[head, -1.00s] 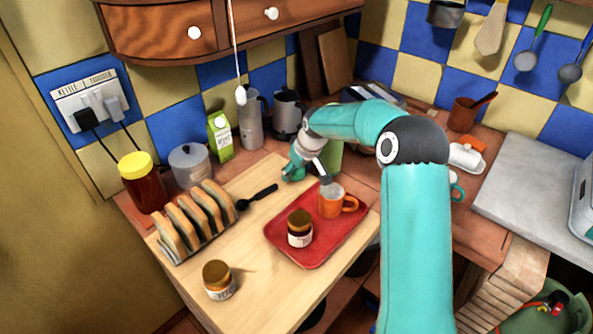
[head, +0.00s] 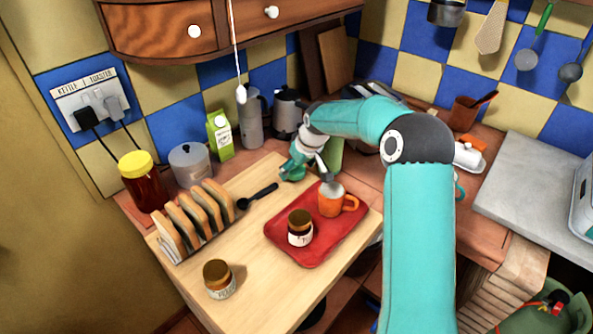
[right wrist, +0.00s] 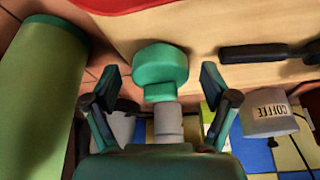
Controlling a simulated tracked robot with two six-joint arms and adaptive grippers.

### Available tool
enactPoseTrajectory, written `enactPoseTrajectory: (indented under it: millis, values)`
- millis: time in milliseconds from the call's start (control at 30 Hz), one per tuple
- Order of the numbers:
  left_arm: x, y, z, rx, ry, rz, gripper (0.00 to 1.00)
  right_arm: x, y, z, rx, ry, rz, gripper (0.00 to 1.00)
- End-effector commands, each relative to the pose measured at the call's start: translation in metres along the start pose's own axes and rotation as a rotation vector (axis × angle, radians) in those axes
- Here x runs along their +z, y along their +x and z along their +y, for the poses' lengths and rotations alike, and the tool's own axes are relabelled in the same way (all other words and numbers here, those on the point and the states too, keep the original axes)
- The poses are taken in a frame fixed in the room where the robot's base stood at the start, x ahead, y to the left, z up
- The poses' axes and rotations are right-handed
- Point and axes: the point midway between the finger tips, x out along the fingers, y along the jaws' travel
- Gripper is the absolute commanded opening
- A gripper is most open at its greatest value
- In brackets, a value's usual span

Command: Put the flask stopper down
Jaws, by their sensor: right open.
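The green flask stopper (right wrist: 160,68) has a wide round head and a narrower neck. It appears to rest at the far edge of the wooden board, and it also shows in the head view (head: 292,172). My right gripper (right wrist: 159,84) is open, with one finger on each side of the stopper and a gap at both sides. In the head view my right gripper (head: 308,168) is above the board's far edge, behind the red tray. The green flask (right wrist: 40,90) stands close by at the left in the right wrist view. My left gripper is not in view.
The red tray (head: 280,250) holds an orange mug (head: 330,202) and a jar (head: 300,229). A black-handled utensil (head: 259,196) and a toast rack (head: 190,222) are to the left. Another jar (head: 219,279) stands at the front. Bare board (head: 200,260) lies between them.

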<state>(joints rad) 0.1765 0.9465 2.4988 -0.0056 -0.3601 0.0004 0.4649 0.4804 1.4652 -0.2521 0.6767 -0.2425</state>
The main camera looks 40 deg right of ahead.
Motion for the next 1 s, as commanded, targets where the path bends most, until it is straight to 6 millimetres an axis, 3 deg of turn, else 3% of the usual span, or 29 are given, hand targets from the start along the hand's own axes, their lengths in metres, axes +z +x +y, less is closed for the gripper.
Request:
enactPoseTrajectory:
  millis: [500, 700, 1000]
  values:
    - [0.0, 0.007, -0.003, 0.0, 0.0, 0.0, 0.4, 0.0, -0.095, 0.0, 0.001, 0.0, 0.004, 0.85]
    - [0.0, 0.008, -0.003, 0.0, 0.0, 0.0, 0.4, 0.0, -0.108, 0.001, 0.001, 0.0, 0.002, 0.85]
    - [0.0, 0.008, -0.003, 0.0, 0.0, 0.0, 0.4, 0.001, -0.109, 0.001, 0.0, 0.001, 0.001, 0.85]
